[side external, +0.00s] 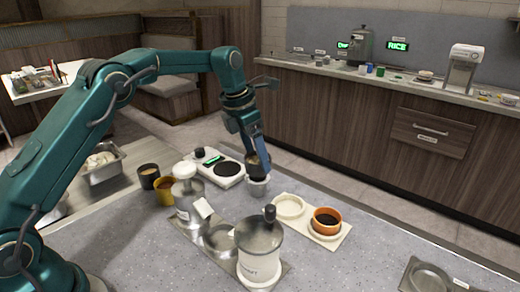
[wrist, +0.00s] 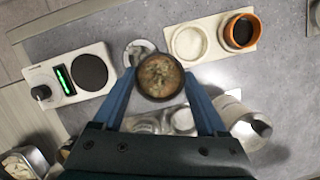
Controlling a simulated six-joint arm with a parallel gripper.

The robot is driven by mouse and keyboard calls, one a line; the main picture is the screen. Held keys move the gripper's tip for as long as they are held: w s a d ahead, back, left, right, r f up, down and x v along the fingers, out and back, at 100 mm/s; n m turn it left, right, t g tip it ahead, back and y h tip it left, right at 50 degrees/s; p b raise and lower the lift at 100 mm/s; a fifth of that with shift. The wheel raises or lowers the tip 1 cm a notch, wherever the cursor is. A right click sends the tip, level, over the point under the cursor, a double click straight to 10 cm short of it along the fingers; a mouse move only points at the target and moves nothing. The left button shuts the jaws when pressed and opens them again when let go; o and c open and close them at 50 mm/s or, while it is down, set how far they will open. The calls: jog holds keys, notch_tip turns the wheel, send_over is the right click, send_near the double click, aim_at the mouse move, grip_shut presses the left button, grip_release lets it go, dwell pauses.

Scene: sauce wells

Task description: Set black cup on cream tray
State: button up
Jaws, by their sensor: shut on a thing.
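My gripper (side external: 256,150) is shut on a black cup (side external: 257,171) with brownish contents. In the wrist view the cup (wrist: 160,77) sits between the two blue fingers, its dark round rim facing the camera. The cup is held above the counter, over or close to a small silvery vessel (side external: 258,188); I cannot tell whether they touch. The cream tray (side external: 310,234) lies to the right, apart from the cup. Its left well (side external: 290,206) is empty. An orange cup (side external: 326,220) with dark sauce stands in its other well; both also show in the wrist view.
A white hot plate (side external: 222,168) with a green display stands left of the gripper. Two lidded dispensers (side external: 260,250) stand on the near side. A dark cup (side external: 149,176) and a yellow cup (side external: 165,190) stand at the left.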

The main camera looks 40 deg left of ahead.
jog(key=w+d+f, duration=0.1)
jog(key=d, duration=0.1)
jog(key=d+f, duration=0.2)
jog(key=d, duration=0.1)
jog(key=w+d+f, duration=0.1)
jog(key=d, duration=0.1)
jog(key=shift+w+d+f, duration=0.15)
jog(key=shift+w+f, duration=0.2)
jog(key=shift+f, duration=2)
jog(key=shift+f, duration=0.2)
jog(key=o, duration=1.4)
jog(key=shift+c, duration=0.2)
jog(key=shift+r, duration=0.1)
